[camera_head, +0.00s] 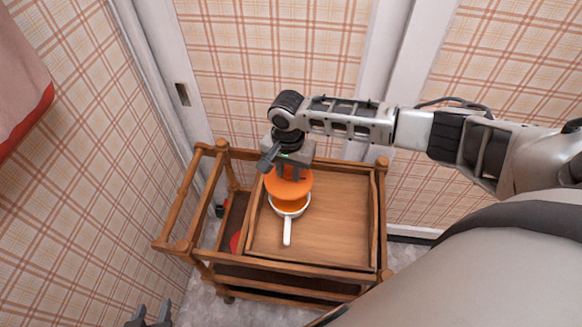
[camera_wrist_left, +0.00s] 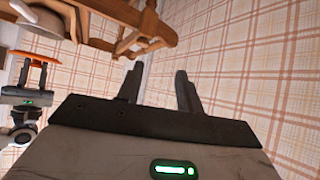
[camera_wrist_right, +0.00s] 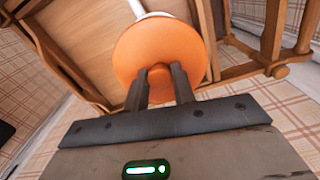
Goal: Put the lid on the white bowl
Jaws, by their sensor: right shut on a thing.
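The orange lid (camera_head: 286,184) is held by its knob in my right gripper (camera_head: 291,172). In the right wrist view the two fingers close around the knob (camera_wrist_right: 159,76) of the lid (camera_wrist_right: 166,44). The white bowl (camera_head: 276,209) with a long white handle (camera_head: 287,232) stands on the cart top. The lid is above the bowl and overlaps its back part in the head view; orange shows inside the bowl. The bowl's handle also shows in the right wrist view (camera_wrist_right: 137,8). My left gripper (camera_head: 150,314) is empty, low at the left; its fingers are apart in the left wrist view (camera_wrist_left: 162,78).
The wooden cart (camera_head: 335,225) has a raised edge around its top and a rail frame (camera_head: 185,245) at its left. A red thing (camera_head: 235,242) sits beside the top, partly hidden. Right of the bowl the top is clear. Plaid walls stand behind and left.

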